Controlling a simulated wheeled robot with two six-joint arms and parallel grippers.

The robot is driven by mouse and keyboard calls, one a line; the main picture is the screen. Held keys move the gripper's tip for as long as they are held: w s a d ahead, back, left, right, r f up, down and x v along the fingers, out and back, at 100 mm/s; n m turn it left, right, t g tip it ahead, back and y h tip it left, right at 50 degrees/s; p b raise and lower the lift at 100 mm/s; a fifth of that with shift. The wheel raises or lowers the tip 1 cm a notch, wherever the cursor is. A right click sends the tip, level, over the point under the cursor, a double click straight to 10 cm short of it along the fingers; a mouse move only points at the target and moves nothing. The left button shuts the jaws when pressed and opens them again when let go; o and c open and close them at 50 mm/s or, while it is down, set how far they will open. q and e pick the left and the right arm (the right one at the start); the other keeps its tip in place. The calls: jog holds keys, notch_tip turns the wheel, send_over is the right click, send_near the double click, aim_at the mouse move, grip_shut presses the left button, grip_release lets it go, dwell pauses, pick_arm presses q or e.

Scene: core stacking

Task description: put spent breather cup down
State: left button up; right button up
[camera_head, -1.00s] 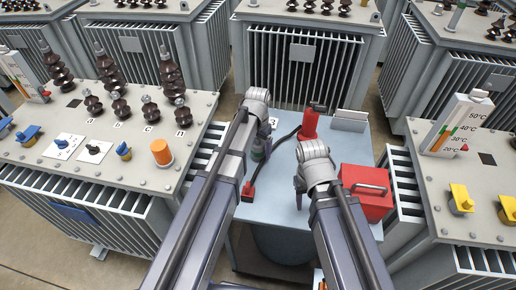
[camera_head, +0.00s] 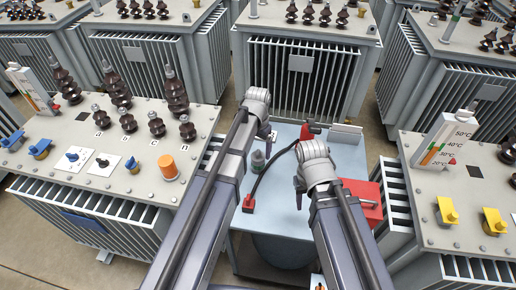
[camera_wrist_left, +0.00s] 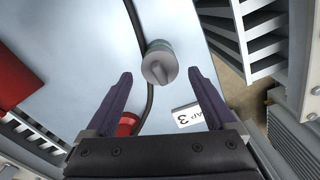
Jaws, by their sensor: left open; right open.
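A small cup with a dark greenish body, likely the spent breather cup (camera_head: 258,160), stands on the light blue table (camera_head: 285,205), partly hidden by my left arm. In the left wrist view, a cup with a grey knobbed top and teal rim (camera_wrist_left: 160,62) stands ahead of the fingertips, centred and clear of both. My left gripper (camera_head: 266,133) is open and empty; its two dark fingers (camera_wrist_left: 160,82) are spread wide in the wrist view. My right gripper (camera_head: 300,190) is over the table's middle, open, with nothing seen in it.
A red box (camera_head: 368,205) is at right, partly behind my right arm. A numbered card (camera_wrist_left: 187,116) lies near the left gripper. An orange cup (camera_head: 166,168) sits on the left transformer.

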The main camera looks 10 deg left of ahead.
pick_arm(q)
notch_tip(320, 180, up, 5)
jog(key=p, duration=0.3)
jog(key=shift+p, duration=0.3)
jog(key=s+d, duration=0.3)
jog(key=s, duration=0.6)
jog(key=s+d+y, duration=0.1)
jog(key=s+d, duration=0.2)
jog(key=s, duration=0.6)
jog(key=shift+s+d+n, duration=0.15)
jog(key=shift+d+n, duration=0.15)
jog(key=shift+d, duration=0.05)
